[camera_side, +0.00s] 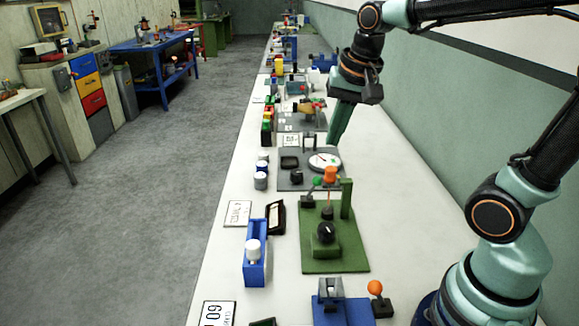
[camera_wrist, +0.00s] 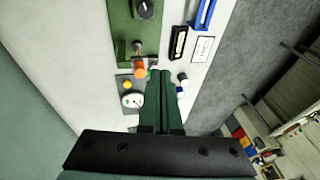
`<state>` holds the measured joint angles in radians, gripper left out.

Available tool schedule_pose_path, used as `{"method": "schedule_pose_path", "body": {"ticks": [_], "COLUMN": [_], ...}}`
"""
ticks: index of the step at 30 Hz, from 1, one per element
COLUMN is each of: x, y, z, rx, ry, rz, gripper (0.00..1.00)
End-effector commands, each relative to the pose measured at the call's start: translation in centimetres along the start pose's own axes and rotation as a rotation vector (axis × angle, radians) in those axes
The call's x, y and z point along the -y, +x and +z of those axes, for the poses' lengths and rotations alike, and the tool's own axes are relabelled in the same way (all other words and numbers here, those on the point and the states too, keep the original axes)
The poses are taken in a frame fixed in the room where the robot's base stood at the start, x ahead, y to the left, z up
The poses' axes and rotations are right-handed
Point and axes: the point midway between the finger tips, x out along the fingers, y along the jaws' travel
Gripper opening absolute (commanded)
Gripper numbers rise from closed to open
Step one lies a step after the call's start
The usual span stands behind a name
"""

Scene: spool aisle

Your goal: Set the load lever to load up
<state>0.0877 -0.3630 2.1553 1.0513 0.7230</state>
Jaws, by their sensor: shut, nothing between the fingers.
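A green board (camera_side: 350,259) on the white bench carries a black knob (camera_side: 326,232), an upright green post and an orange-topped piece (camera_side: 330,175). A small lever with a green ball (camera_side: 317,181) leans beside it. Another lever with an orange ball (camera_side: 375,287) stands on a dark base at the near end. No readable label tells which one is the load lever. My gripper (camera_side: 336,138) is shut and empty, above the bench beyond the green board. In the wrist view its green fingers (camera_wrist: 160,71) lie together, right of the orange piece (camera_wrist: 140,70).
A grey plate with a white dial (camera_side: 324,160) lies beyond the green board. A blue holder (camera_side: 256,262) with a white knob, a black tray (camera_side: 276,217) and white-and-blue bottles (camera_side: 261,179) stand left. Several fixtures line the bench farther back. A green wall (camera_side: 440,130) borders the right.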

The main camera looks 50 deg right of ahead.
Motion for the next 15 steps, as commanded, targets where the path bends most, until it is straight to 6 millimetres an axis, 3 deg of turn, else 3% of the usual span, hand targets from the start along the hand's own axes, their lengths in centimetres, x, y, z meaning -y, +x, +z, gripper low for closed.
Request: {"method": "schedule_pose_path", "body": {"ticks": [15], "x": [0.4], "y": [4.7], "z": [-7.9], "rx": [0.078], "ry": [1.079], "rz": [0.264], "gripper": [0.0]}}
